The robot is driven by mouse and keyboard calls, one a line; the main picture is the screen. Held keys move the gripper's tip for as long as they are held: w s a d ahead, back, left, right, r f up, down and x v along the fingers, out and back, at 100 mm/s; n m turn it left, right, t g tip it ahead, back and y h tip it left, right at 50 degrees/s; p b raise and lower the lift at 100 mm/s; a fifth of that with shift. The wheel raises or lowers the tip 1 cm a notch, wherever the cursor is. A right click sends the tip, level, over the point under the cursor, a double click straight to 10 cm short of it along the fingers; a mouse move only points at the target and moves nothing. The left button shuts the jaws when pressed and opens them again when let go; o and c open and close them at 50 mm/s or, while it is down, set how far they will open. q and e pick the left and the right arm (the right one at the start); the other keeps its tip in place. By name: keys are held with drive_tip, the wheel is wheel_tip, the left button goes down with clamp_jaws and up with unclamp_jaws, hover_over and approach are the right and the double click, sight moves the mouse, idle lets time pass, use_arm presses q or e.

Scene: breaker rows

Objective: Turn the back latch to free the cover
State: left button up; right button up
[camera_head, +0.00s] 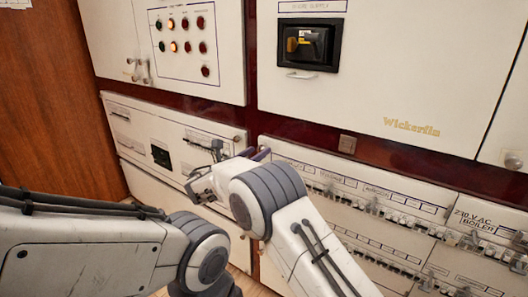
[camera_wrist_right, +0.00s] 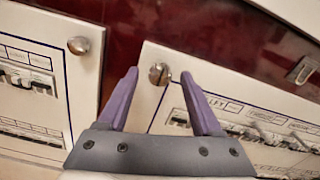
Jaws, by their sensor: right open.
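A round metal latch (camera_wrist_right: 159,74) with a slot sits at the upper left corner of the white breaker panel cover (camera_wrist_right: 150,105) in the right wrist view. My right gripper (camera_wrist_right: 159,76) is open, its purple fingers on either side of the latch in this view. I cannot tell whether they touch it. In the head view the right gripper (camera_head: 254,154) is by the upper left corner of the breaker panel (camera_head: 330,170), and my arm partly hides that area. My left arm comes in from the left, but its gripper is out of view.
A second round knob (camera_wrist_right: 78,45) is on the neighbouring white panel to the left. Rows of breakers (camera_head: 390,210) run along the lower right panel. A dark red frame (camera_head: 330,138) separates the panels. The upper cabinet (camera_head: 400,70) has a dark switch window (camera_head: 308,44).

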use_arm(q)
drive_tip(key=shift+w+d+f, duration=0.1)
drive_tip(key=shift+w+d, duration=0.05)
drive_tip(key=shift+w, duration=0.15)
use_arm(e)
drive_tip(key=shift+w+d, duration=0.35)
drive_tip(key=shift+w, duration=0.1)
clamp_jaws()
